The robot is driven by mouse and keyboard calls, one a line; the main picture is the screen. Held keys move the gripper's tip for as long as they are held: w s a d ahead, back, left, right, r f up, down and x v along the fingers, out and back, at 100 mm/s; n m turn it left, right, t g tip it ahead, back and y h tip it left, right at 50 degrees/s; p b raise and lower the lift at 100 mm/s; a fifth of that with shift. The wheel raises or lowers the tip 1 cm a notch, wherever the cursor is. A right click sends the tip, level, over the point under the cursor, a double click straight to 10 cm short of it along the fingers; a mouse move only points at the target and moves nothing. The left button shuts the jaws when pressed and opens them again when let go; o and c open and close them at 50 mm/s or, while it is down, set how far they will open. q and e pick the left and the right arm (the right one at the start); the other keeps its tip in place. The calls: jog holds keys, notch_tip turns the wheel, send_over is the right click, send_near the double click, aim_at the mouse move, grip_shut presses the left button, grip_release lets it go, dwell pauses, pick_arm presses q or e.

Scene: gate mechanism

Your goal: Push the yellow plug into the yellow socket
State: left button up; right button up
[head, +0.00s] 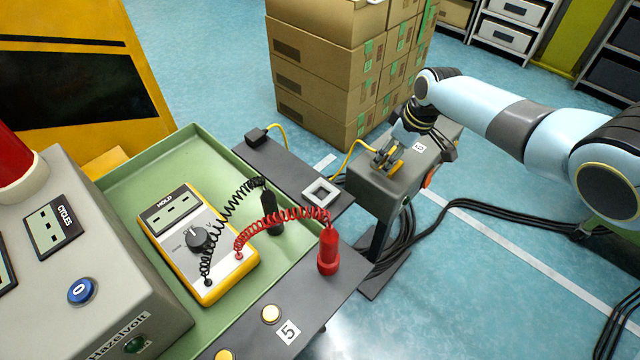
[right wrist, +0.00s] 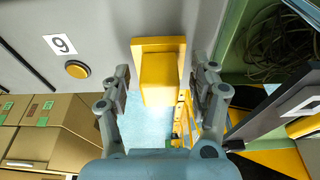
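In the right wrist view a yellow block (right wrist: 160,80), seemingly the plug, stands out from a yellow plate (right wrist: 158,44), seemingly the socket, on a grey panel. How deep the block sits cannot be told. My right gripper (right wrist: 160,92) is open, with a finger on each side of the block and a narrow gap at both. In the head view my right gripper (head: 387,157) is at yellow parts on top of the grey box (head: 385,195), partly hiding them. My left gripper is not in view.
A yellow cable (head: 345,162) runs between a black connector (head: 258,137) and the grey box. A yellow button (right wrist: 77,69) is beside the yellow plate. Stacked cartons (head: 325,75) stand behind the box. A multimeter (head: 200,240) with red and black probes is at left.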

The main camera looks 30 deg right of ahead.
jog(key=a+v, duration=0.1)
jog(key=v, duration=1.1)
jog(key=s+a+f+m+g+b, duration=0.1)
jog(key=s+a+f+b, duration=0.1)
jog(key=s+f, duration=0.55)
jog(key=s+a+f+g+b, duration=0.1)
jog(key=s+f+b, duration=0.3)
jog(key=f, duration=0.7)
jog(key=s+a+f+m+g+b, duration=0.1)
jog(key=s+a+f, duration=0.1)
jog(key=s+f, duration=0.65)
jog(key=s+a+f+b, duration=0.2)
jog(key=s+a+f, duration=0.1)
jog(key=s+f, duration=0.6)
jog(key=s+a+f+m+t+h+b, duration=0.1)
jog(key=s+a+f+b, duration=0.1)
jog(key=s+f, duration=0.7)
jog(key=s, duration=0.3)
jog(key=shift+a+h, duration=0.3)
jog(key=shift+a, duration=0.05)
jog(key=shift+f, duration=0.15)
